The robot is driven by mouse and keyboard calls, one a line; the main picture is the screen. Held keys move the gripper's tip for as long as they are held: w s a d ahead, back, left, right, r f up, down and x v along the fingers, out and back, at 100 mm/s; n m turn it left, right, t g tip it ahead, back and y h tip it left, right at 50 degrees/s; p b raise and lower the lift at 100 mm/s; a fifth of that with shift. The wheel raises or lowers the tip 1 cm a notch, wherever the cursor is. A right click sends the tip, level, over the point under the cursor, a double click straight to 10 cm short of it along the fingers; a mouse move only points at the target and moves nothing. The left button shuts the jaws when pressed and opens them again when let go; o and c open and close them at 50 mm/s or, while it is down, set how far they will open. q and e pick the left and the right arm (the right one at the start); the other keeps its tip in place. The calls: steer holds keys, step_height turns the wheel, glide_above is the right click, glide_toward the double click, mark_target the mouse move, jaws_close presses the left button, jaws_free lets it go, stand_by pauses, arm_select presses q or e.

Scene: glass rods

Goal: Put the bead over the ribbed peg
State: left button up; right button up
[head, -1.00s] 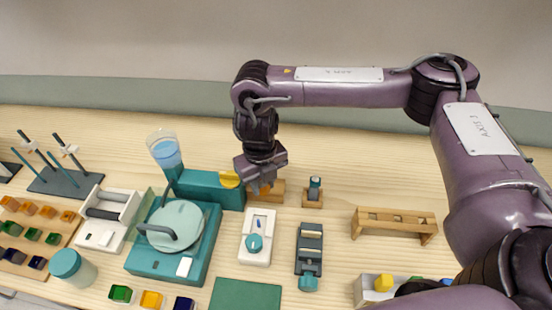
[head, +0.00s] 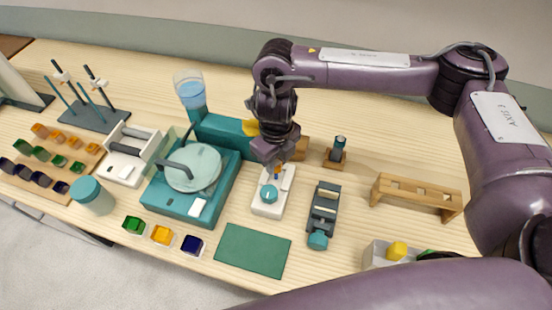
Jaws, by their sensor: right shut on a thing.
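My right gripper (head: 276,163) points down above the far end of a white device (head: 283,180) with a teal knob (head: 268,194). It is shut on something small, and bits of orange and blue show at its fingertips. The picture is too small to tell whether this is the bead. A dark upright peg with a teal top (head: 339,147) stands on a small wooden base (head: 335,160), right of the gripper. I cannot make out ribs on it. No loose bead can be made out. My left gripper is not in view.
A teal hotplate-like device (head: 188,205) stands left of the gripper, and a long teal block (head: 223,135) behind it. A dark device (head: 322,208) and a wooden rack (head: 418,195) stand to the right. A green mat (head: 252,250) lies in front.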

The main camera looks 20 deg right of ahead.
stand_by(0.4)
steer(key=shift+f, duration=0.2)
steer(key=shift+f+b, duration=1.8)
steer(key=shift+f, duration=0.2)
steer(key=o, duration=1.1)
steer(key=shift+c, duration=0.2)
step_height(320, 180, up, 8)
steer(key=shift+f+p, duration=0.1)
steer(key=shift+p, duration=0.2)
